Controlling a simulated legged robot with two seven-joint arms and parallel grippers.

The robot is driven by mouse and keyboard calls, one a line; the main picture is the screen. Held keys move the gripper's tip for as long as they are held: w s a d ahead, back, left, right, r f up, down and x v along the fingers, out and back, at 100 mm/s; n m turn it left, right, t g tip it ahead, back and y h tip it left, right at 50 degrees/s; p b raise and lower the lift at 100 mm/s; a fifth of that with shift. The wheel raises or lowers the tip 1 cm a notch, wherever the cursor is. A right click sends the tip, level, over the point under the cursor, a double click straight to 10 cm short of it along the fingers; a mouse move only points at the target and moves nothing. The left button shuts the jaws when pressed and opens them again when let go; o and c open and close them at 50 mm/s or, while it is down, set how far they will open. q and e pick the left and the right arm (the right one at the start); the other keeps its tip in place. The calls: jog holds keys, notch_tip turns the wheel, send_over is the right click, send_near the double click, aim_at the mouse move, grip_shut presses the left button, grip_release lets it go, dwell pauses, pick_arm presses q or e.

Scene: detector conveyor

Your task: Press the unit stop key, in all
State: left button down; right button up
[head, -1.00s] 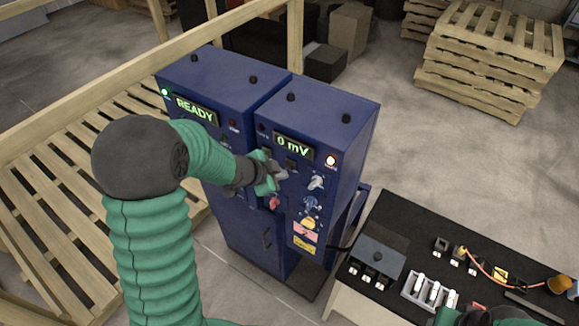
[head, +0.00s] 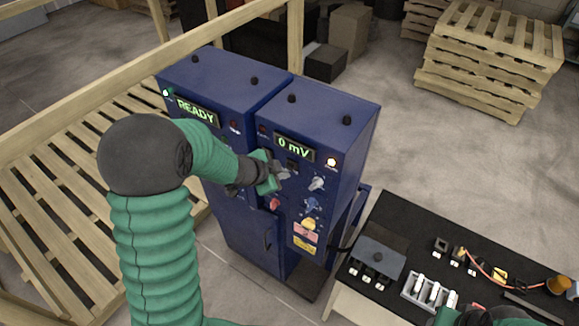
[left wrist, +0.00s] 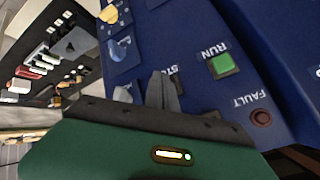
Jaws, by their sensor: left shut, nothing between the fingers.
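The blue detector unit (head: 341,190) stands in the middle of the head view, with a "0 mV" display (head: 294,148) on its right panel. My left gripper (head: 284,175) is shut and empty, in front of that panel. In the left wrist view its fingertips (left wrist: 161,88) are beside a dark key (left wrist: 178,82) whose label starts "ST"; the fingers partly hide key and label. Whether they touch it I cannot tell. Beside it are the green RUN key (left wrist: 222,65) and the dark red FAULT lamp (left wrist: 261,117). Part of my right arm shows at the bottom right; its fingertips are not clear.
A second blue cabinet (head: 215,75) reading "READY" adjoins on the left. Knobs (head: 317,184) sit close by on the right panel. A black table (head: 400,215) with small parts stands at the right. A wooden rail (head: 130,82) runs behind on the left.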

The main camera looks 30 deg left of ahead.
pick_arm(q)
jog(key=shift+w+a, duration=0.1)
jog(key=shift+a, duration=0.05)
jog(key=shift+w, duration=0.5)
dwell(0.8)
jog(key=shift+s, duration=0.95)
jog(key=s, duration=0.5)
jog(key=shift+a, duration=0.15)
